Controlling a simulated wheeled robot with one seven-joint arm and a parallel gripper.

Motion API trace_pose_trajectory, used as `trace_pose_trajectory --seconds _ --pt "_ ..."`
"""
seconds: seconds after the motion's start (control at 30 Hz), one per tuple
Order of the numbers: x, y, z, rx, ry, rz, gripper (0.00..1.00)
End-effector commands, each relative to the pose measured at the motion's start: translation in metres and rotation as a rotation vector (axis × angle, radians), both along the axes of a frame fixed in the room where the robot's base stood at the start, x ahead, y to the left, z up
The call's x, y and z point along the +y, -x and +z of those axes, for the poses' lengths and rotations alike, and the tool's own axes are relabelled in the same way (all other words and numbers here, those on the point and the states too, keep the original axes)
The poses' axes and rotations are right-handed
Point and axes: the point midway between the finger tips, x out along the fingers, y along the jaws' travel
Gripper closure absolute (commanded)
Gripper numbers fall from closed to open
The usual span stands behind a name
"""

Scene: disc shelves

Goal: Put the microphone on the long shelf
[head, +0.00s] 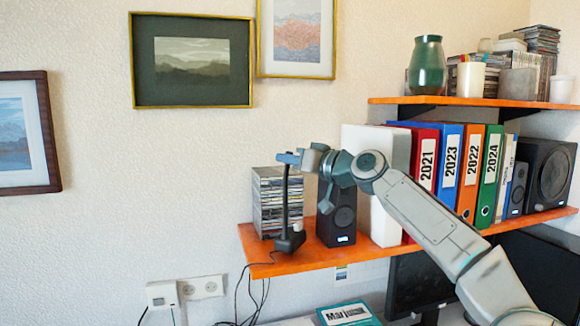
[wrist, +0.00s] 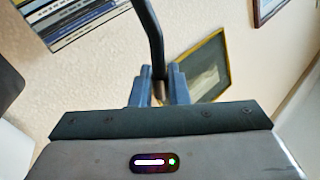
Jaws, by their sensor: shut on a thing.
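The microphone (head: 289,240) is black, with a thin stem and a wide base, and hangs upright below my gripper (head: 287,158) in the head view. My gripper is shut on the upper part of its stem. In the wrist view, the dark stem (wrist: 150,35) runs up from between the two blue fingers (wrist: 159,90). The long shelf (head: 262,256) is the lower orange board. I cannot tell whether the base touches the board.
The CD stack (head: 268,203) stands at the shelf's left, the black speaker (head: 337,218) right of it, then a white box (head: 384,215) and several binders (head: 467,175). A shorter upper shelf (head: 470,101) holds a green vase (head: 427,66). Cables hang below the left end.

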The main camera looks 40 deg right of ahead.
Motion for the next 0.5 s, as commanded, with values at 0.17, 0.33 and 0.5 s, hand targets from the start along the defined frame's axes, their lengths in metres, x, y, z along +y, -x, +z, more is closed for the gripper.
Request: trace_pose_trajectory --seconds 0.17,0.33,0.5 --pt "0.000 0.001 -0.013 -0.002 0.000 -0.001 1.00" --pt "0.000 0.000 -0.014 -0.002 0.000 -0.001 1.00" --pt "0.000 0.000 -0.017 -0.002 0.000 -0.001 1.00"
